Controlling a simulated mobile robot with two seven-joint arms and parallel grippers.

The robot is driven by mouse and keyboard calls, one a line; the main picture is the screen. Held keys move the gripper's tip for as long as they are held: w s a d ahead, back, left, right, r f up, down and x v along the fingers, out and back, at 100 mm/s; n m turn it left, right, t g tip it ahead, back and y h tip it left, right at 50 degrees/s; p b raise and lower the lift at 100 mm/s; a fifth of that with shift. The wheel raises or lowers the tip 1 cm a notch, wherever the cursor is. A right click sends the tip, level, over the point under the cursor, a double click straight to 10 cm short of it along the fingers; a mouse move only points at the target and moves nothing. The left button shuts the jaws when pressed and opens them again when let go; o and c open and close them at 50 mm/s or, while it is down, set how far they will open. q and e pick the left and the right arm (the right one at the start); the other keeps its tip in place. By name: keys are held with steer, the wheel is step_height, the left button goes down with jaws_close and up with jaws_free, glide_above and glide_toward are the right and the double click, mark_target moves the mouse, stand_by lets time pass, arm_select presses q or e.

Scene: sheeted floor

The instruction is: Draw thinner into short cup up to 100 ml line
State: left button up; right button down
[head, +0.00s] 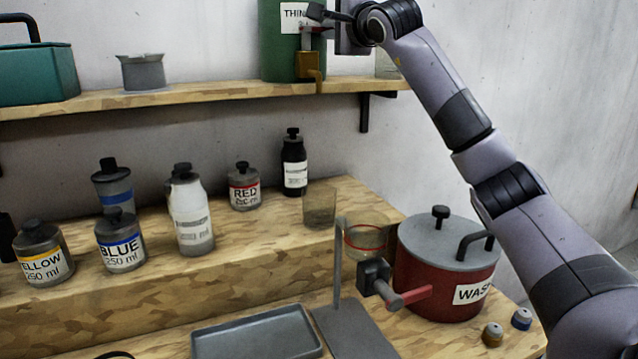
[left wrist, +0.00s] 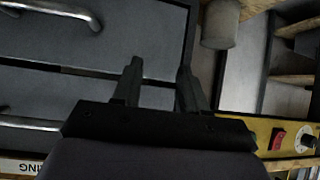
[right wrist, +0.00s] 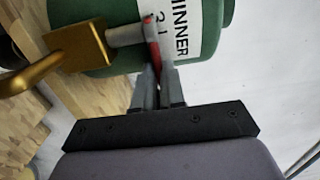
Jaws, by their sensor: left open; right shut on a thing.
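The green thinner container (head: 280,45) stands on the upper shelf, with a brass tap (head: 309,66) at its front and its spout over the shelf edge. My right gripper (right wrist: 157,80) is shut on the tap's red lever (right wrist: 152,55). In the head view, the right gripper (head: 322,14) is beside the label. A clear cup (head: 319,207) stands on the raised step below the spout; I see no stream or clear liquid level. Another clear vessel with a red line (head: 364,241) is by the waste pot; I cannot tell which is the short cup. My left gripper (left wrist: 158,85) is open and empty before drawers.
The red waste pot (head: 425,285) with grey lid stands at right, near a metal stand (head: 350,330). Several paint bottles, including blue (head: 121,245), line the step. A grey tray (head: 257,335) lies in front. A grey pot (head: 143,73) sits on the shelf.

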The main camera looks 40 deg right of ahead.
steer(key=shift+w+d+n+y+p, duration=0.15)
steer(key=shift+n+y+p, duration=0.25)
steer(key=shift+y+p, duration=0.2)
stand_by(0.3)
